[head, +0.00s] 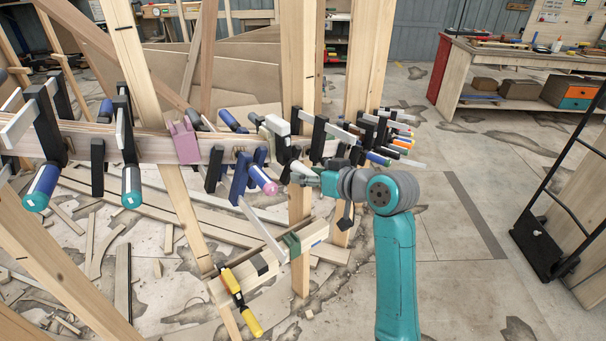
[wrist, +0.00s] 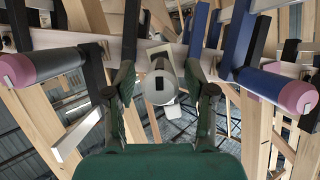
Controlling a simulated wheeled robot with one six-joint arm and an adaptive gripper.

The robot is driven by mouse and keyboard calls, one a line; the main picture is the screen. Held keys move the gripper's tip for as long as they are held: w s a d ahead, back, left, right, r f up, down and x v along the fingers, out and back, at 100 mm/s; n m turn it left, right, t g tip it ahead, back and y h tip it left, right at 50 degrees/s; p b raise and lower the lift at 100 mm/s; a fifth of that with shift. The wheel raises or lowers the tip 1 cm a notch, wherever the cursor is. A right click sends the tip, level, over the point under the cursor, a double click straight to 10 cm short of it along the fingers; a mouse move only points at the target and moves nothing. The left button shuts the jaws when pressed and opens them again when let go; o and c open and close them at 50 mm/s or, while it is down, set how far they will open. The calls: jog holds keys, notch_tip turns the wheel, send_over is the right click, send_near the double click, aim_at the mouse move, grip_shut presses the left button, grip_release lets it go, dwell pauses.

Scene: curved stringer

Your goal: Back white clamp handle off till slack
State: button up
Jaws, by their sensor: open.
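The white clamp handle (wrist: 161,88) shows nearly end-on in the middle of the wrist view, with a small dark square mark on its end. My gripper (wrist: 159,78) is open, one dark finger on each side of the handle, and a gap shows on both sides. In this view the handle is lined up between the fingertips; how deep it sits between them is hard to tell. In the head view my gripper (head: 291,173) is at the clamped beam, right of the blue clamp with the pink-tipped handle (head: 263,181). The white handle is not clearly made out there.
Two pink-and-dark handles flank my gripper in the wrist view, at left (wrist: 38,67) and right (wrist: 280,88). Several more clamps crowd the curved wooden beam (head: 150,147). A wooden post (head: 300,235) stands close by. A yellow-handled clamp (head: 240,301) is below. Floor at right is open.

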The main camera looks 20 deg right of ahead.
jog(key=v, duration=0.9)
jog(key=shift+s, duration=0.25)
jog(key=shift+s+d, duration=0.1)
jog(key=shift+d, duration=0.05)
jog(key=s, duration=0.1)
jog(key=s+d, duration=0.1)
jog(key=s, duration=0.2)
jog(key=shift+s+d, duration=0.15)
jog(key=shift+d, duration=0.15)
jog(key=s+a+f+m+t+h, duration=0.1)
jog(key=s+a+f+m+h, duration=0.15)
jog(key=s+f, duration=0.65)
jog(key=s+a+f+m+t+h, duration=0.1)
jog(key=s+a+f+m+h, duration=0.15)
jog(key=s+f, duration=0.75)
jog(key=s+a+f+n+h, duration=0.1)
jog(key=s+f+n, duration=0.1)
jog(key=s, duration=1.9)
jog(key=shift+f+t, duration=0.3)
